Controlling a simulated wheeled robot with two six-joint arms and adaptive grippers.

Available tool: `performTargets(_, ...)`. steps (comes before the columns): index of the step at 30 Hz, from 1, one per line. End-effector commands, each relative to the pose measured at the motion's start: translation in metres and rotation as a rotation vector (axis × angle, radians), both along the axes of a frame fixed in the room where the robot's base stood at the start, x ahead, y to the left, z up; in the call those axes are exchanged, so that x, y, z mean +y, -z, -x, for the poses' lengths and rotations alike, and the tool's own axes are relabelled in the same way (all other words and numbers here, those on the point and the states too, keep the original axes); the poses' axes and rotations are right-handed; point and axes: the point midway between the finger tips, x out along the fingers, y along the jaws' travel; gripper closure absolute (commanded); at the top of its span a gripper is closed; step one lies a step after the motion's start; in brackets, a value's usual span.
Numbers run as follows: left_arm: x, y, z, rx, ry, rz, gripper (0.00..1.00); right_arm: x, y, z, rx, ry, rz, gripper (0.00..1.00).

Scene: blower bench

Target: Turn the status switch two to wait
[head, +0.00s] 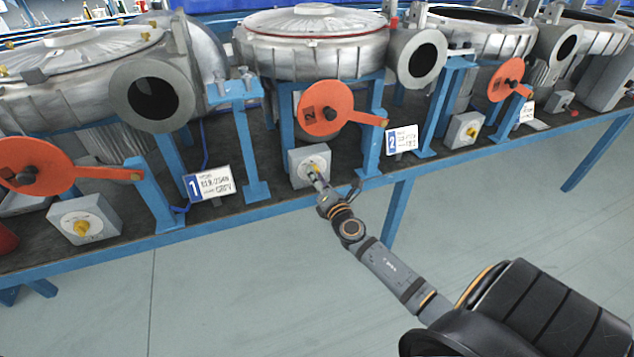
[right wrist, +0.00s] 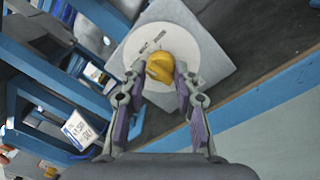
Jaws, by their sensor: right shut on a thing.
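Status switch two is a pale grey box (head: 298,156) with a round white dial, on the bench below the middle blower. Its yellow knob (right wrist: 160,66) shows clearly in the right wrist view; in the head view it is mostly hidden by my fingers. My right gripper (head: 318,181) reaches it from the front right. In the right wrist view the two fingers of my right gripper (right wrist: 158,82) are shut on the knob, one on each side. The dial (right wrist: 193,55) bears small dark marks that I cannot read. My left gripper is not in view.
A blue-edged bench (head: 290,203) carries several grey blowers. An orange disc lever (head: 330,108) is above the switch, and a "2" sign (head: 402,139) stands to its right. Similar switches are at left (head: 84,219) and right (head: 463,130). The floor in front is clear.

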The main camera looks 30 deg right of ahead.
Motion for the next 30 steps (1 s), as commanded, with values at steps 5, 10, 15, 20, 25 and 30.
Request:
performTargets(5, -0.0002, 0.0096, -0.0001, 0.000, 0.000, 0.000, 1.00, -0.0002, 0.0031, 0.0003, -0.019, 0.002, -0.084, 1.00)
performTargets(10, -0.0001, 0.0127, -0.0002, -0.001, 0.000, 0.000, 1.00, 0.0001, 0.0021, 0.0004, -0.030, 0.001, -0.133, 1.00)
performTargets(15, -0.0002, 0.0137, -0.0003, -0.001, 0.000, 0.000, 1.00, 0.0001, 0.0016, 0.0004, -0.034, 0.001, -0.153, 1.00)
performTargets(20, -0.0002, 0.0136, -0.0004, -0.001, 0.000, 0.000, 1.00, 0.0000, 0.0016, 0.0004, -0.034, 0.001, -0.157, 1.00)
performTargets(25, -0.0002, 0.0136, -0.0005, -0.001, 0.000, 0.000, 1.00, 0.0000, 0.0017, 0.0004, -0.034, 0.001, -0.156, 1.00)
performTargets(30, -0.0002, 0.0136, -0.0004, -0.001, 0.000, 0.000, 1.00, 0.0001, 0.0014, 0.0003, -0.035, 0.001, -0.155, 0.52)
